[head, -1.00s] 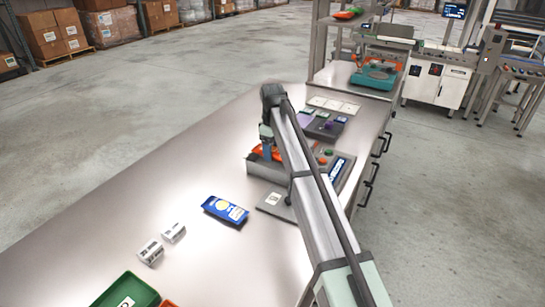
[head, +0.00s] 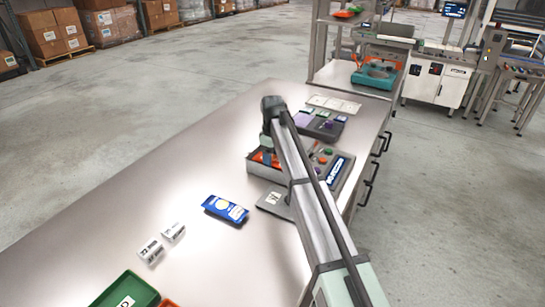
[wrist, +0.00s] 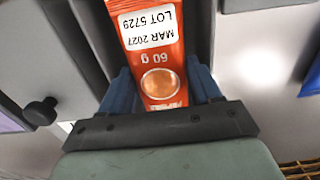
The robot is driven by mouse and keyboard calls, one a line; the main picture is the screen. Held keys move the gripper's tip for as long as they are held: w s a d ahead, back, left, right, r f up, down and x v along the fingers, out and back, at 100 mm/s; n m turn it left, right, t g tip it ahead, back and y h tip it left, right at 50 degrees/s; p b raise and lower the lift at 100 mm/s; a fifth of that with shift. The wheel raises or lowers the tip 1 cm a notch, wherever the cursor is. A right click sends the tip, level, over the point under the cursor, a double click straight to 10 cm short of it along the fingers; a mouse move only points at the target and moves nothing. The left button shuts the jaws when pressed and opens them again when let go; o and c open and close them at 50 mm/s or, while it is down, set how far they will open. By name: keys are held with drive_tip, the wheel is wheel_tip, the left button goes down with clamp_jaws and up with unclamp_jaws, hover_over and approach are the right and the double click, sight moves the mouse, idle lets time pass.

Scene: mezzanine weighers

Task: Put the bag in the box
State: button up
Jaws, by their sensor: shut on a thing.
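An orange bag (wrist: 158,75) with a white date and lot label and "60 g" printed on it lies between the blue fingers of my gripper (wrist: 160,88) in the wrist view. My gripper is shut on it. A green box (head: 128,292) with a white label stands at the lower left, partly cut off by the frame.
A blue packet (head: 225,209) and two small white cartons (head: 151,251) lie on the metal table (head: 130,195). A grey flat plate (head: 273,203) is beside my arm. A dark tray with coloured items (head: 320,125) stands behind. The table's left part is clear.

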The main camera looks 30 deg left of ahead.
drive_tip(key=o, duration=0.8)
wheel_tip(320, 180, up, 13)
drive_tip(key=shift+r, duration=0.1)
idle(0.4)
